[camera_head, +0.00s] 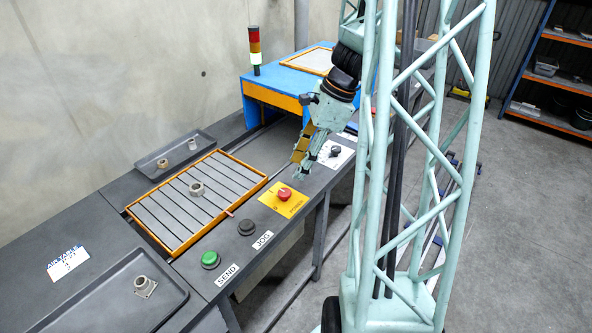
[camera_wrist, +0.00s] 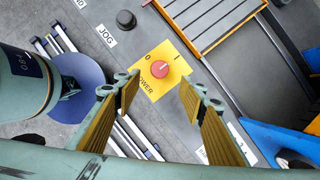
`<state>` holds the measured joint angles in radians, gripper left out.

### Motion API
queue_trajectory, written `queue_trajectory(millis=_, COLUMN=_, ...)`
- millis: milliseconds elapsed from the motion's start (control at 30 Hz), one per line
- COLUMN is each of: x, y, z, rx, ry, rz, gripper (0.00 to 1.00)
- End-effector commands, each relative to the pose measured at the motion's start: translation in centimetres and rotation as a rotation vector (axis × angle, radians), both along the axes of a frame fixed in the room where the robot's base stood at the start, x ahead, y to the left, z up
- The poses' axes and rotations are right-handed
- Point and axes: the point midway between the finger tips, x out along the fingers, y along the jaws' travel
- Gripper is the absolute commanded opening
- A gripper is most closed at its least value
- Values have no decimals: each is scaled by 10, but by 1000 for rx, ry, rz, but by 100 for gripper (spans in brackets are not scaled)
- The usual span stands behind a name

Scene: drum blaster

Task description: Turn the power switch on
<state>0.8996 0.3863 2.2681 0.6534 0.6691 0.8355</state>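The power switch is a round red knob (camera_head: 284,194) on a yellow plate (camera_head: 270,201) at the front edge of the grey table. In the wrist view the red knob (camera_wrist: 160,69) sits on the yellow plate (camera_wrist: 146,83), marked 0, I and POWER. A small pale mark shows on the knob, but which position it is set to is unclear. My gripper (camera_head: 299,167) points down, above and slightly beyond the plate in the head view. In the wrist view its two fingers (camera_wrist: 158,93) are spread apart and empty, with the knob seen between and ahead of them, apparently untouched.
A black JOG button (camera_head: 246,227) and green SEND button (camera_head: 210,259) lie along the same edge. A black knob on a white plate (camera_head: 336,150) is near my gripper. An orange-framed slatted panel (camera_head: 154,224) lies behind; a blue machine (camera_head: 286,79) stands at the back.

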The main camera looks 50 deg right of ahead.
Motion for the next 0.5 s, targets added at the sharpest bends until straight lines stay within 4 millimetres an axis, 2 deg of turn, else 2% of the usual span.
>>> queue_trajectory(millis=200, x=-3, y=-3, z=8, rx=0, ry=1, rz=-2, gripper=38)
queue_trajectory(millis=500, x=-3, y=-3, z=10, rx=0, ry=2, rz=-1, gripper=38)
